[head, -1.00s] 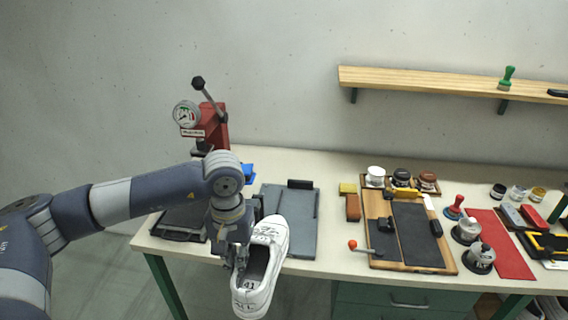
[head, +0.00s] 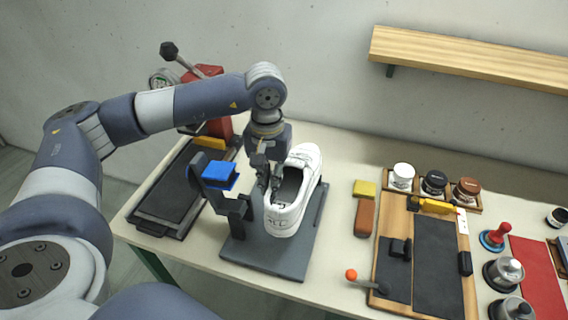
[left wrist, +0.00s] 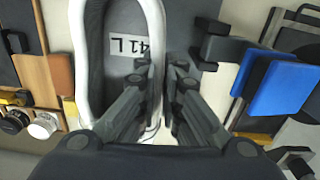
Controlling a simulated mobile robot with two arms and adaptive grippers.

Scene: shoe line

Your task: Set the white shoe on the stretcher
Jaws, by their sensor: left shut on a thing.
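The white shoe (head: 296,188) is over the dark grey plate of the stretcher (head: 268,258), toe toward the wall and heel toward me. My left gripper (head: 268,187) is shut on the left side of the shoe's collar. In the left wrist view the fingers (left wrist: 160,90) pinch the shoe's edge, and the shoe (left wrist: 76,30) shows a "41 L" label inside. I cannot tell whether the sole touches the plate. The stretcher's blue pad (head: 219,174) on its dark bracket is left of the shoe. My right gripper is not in view.
A red press (head: 207,72) with a gauge and a dark tray (head: 178,200) stand at the left. A yellow block (head: 364,188) and a brown block (head: 365,218) lie right of the plate, beside a wooden board (head: 392,215). Bare bench lies between.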

